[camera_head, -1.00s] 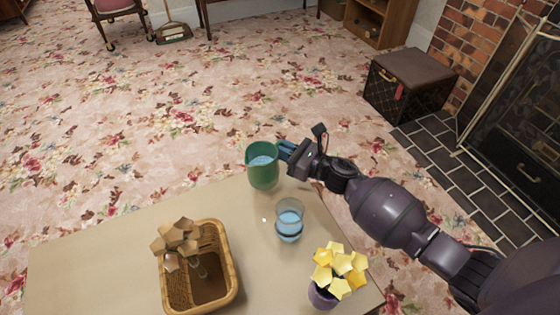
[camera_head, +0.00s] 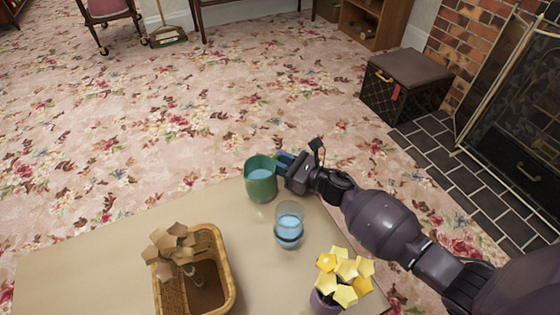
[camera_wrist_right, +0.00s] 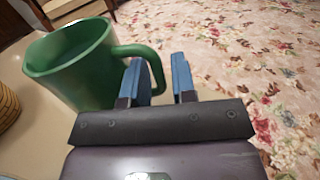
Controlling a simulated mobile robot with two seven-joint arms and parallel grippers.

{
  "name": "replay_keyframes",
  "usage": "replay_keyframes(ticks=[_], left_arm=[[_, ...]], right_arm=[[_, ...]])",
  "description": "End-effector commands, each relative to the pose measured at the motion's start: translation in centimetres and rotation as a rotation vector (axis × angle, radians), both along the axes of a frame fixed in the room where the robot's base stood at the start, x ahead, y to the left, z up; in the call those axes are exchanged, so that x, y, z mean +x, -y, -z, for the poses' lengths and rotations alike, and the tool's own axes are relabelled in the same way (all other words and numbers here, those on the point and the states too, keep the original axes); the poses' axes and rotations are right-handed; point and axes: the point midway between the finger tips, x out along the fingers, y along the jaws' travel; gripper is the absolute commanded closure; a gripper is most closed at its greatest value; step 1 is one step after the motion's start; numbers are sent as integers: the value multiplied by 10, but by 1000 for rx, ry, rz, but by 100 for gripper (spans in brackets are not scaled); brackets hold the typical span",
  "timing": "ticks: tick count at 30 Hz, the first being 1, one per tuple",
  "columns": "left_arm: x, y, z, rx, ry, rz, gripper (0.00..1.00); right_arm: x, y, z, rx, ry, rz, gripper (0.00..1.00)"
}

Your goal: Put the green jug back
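The green jug (camera_head: 260,186) stands upright near the table's far edge and has blue liquid in it. In the right wrist view the jug (camera_wrist_right: 75,65) is at the left, with its handle (camera_wrist_right: 157,66) pointing toward my fingers. My right gripper (camera_head: 284,164) is at the jug's handle side. In the right wrist view its blue fingers (camera_wrist_right: 160,80) are apart, one inside the handle loop and one outside. A gap shows between the handle and the outer finger. My left gripper is not in view.
A clear glass (camera_head: 289,217) with blue liquid stands close to the jug. A wicker basket (camera_head: 228,270) with a brown flower is on the table (camera_head: 110,250) at left. A dark box (camera_head: 405,100) stands on the floor beyond.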

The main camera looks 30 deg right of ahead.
Motion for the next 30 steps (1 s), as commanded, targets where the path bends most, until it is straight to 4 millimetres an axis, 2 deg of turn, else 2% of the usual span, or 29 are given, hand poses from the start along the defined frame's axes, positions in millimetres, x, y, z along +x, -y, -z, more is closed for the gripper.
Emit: replay_keyframes(ticks=[2,11,14,30], left_arm=[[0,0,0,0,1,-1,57],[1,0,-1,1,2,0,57],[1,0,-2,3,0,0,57],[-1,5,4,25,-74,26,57]], right_arm=[[0,0,0,0,0,0,65],[0,0,-4,-1,2,-1,65],[-7,5,-4,0,0,0,65],[-84,56,-5,-1,1,2,65]])
